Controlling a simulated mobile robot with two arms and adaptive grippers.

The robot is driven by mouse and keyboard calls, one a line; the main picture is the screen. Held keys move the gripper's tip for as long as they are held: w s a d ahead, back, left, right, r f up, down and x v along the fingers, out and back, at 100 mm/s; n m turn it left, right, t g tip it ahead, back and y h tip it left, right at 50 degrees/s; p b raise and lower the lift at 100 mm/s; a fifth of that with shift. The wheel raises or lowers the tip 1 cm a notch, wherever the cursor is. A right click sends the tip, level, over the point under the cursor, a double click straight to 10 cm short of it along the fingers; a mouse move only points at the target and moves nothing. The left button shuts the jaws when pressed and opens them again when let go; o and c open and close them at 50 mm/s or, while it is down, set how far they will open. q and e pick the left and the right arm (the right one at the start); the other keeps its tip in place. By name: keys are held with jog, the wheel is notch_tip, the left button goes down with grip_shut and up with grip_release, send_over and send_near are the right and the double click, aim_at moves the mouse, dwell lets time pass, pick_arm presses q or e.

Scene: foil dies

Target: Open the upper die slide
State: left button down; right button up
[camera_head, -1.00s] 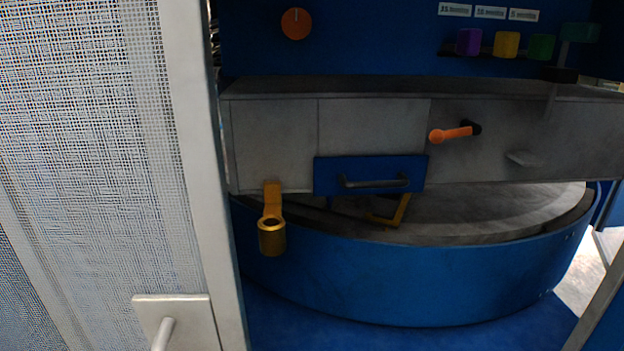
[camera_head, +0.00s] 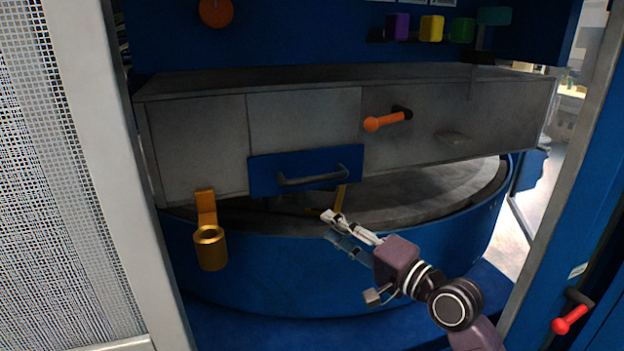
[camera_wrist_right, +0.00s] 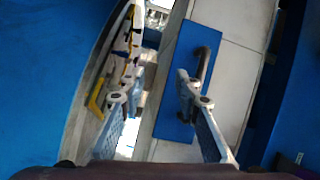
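A blue panel (camera_head: 262,178) with a dark bar handle (camera_head: 312,177) sits at the lower edge of a grey box front; I take it as the upper die slide. It looks flush with the front. My right gripper (camera_head: 332,226) is below and right of the handle in the head view, open and empty. In the right wrist view, its spread fingers (camera_wrist_right: 160,85) point toward the box. One finger overlaps the blue panel (camera_wrist_right: 177,118) beside the handle (camera_wrist_right: 203,62); I cannot tell whether it touches. My left gripper is out of view.
An orange lever (camera_head: 387,121) sticks out right of the panel. A brass cup on a bracket (camera_head: 210,247) hangs at the left. A round blue tub (camera_head: 280,270) curves below. A mesh door (camera_head: 50,180) stands left, and a blue post with a red lever (camera_head: 570,319) right.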

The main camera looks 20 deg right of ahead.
jog(key=m+t, duration=0.2)
send_near(318, 179)
jog(key=w, duration=0.3)
jog(key=x, duration=0.2)
jog(key=p+x, duration=0.1)
jog(key=x, duration=0.1)
jog(key=p+x, duration=0.1)
jog(key=x, duration=0.2)
jog(key=shift+s+a, duration=0.2)
jog(key=shift+a, duration=0.05)
jog(key=shift+w+a, duration=0.25)
jog(key=shift+w, duration=0.2)
grip_shut()
